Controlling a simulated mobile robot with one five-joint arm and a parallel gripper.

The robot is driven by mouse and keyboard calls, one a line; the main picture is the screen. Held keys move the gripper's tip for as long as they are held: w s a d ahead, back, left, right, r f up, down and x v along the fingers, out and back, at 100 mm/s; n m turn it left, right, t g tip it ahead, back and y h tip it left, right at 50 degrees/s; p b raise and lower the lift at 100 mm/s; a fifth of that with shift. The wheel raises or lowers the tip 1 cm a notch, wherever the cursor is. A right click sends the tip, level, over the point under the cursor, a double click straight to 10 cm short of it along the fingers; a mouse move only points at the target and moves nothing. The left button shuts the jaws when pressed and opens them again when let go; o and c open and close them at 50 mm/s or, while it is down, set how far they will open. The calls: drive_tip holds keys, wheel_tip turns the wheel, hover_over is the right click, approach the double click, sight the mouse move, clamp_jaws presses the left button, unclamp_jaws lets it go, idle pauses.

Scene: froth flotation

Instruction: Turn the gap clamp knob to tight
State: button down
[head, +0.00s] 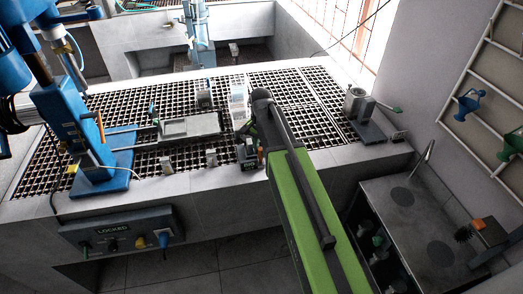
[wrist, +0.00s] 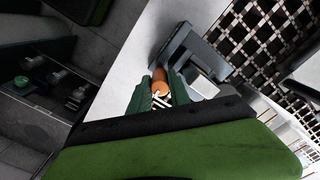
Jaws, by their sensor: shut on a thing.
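The gap clamp knob is a small orange cylinder (wrist: 160,80) in the wrist view, on the side of a dark grey block with a pale metal face (wrist: 190,62). My gripper (wrist: 160,92) is shut on the knob, one dark green finger on each side. In the head view the dark block (head: 246,152) stands at the front edge of the grated bench, and a bit of the orange knob (head: 261,155) shows beside my green arm. The arm hides much of the gripper there. I cannot read any marking of the knob's turn.
The grated bench (head: 60,150) holds a blue stand (head: 75,125) at left, a grey tray (head: 175,128) and a metal cup with a green handle (head: 356,103) at right. A control panel (head: 115,232) reading LOCKED hangs in front. A lower dark table (head: 410,215) stands right.

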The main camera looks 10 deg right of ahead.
drive_tip(key=shift+m, duration=0.5)
drive_tip(key=c, duration=1.2)
unclamp_jaws()
